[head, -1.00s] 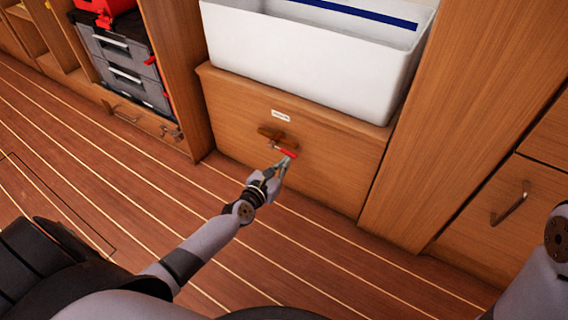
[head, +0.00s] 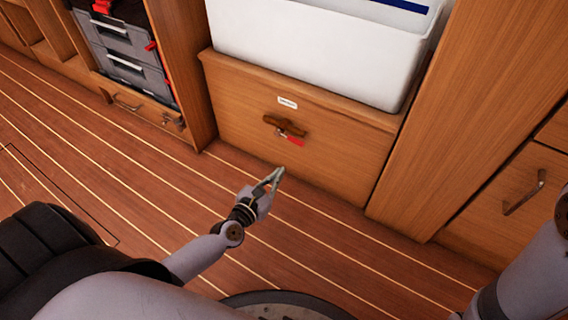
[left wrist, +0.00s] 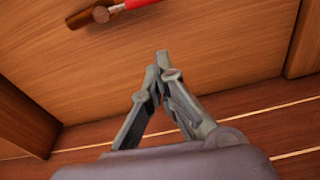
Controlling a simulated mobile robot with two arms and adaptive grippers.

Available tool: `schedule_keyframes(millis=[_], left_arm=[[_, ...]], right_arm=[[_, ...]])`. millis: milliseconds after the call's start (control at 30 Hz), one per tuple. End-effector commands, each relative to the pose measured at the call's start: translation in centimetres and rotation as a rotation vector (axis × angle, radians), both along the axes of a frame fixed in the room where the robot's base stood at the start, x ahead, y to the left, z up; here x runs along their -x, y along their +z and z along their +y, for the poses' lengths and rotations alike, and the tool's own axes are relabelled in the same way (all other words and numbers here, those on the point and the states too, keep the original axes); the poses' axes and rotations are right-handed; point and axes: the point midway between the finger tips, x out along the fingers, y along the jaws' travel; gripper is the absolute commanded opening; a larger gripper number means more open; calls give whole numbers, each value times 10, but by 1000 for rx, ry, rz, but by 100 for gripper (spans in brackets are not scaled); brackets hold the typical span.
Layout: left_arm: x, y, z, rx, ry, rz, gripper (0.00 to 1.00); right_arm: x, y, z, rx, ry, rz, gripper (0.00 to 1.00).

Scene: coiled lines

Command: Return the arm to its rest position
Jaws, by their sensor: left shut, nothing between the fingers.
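My left gripper (head: 276,175) is shut and empty, in front of and below the wooden drawer front (head: 340,160) in the head view. Its closed fingers (left wrist: 160,62) also show in the left wrist view, apart from the wood behind them. A brown wooden handle (head: 284,125) is on the drawer front, with a red-handled item (head: 295,141) at it. The handle (left wrist: 90,17) and the red part (left wrist: 140,3) show at the top of the left wrist view. My right arm shows at the right edge of the head view; its gripper is out of view.
A white bin (head: 310,50) stands above the drawer front. Grey tool cases (head: 125,60) sit in a shelf bay at the left. A drawer with a metal handle (head: 524,192) is at the right. The planked floor (head: 150,190) around my left arm is clear.

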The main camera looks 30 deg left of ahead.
Motion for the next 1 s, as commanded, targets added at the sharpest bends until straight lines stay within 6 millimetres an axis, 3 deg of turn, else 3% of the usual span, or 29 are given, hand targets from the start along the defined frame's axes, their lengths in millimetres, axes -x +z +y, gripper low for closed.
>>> schedule_keyframes(millis=[200, 767, 867, 967, 1000], left_arm=[[13, 2, 1, 0, 0, -1, 0], [13, 5, 0, -10, -1, -7, 0], [11, 29, -7, -91, -10, -54, 0], [9, 81, -21, -290, -17, -167, 0], [9, 108, -28, -396, -11, -228, 0]], right_arm=[[-3, -1, 0, -1, 1, 10, 40], [-3, 0, 0, 1, -1, 9, 40], [-9, 1, -1, 0, 0, 28, 40], [-21, 1, -1, -2, 2, 70, 40], [-26, 0, -2, -3, 4, 90, 40]])
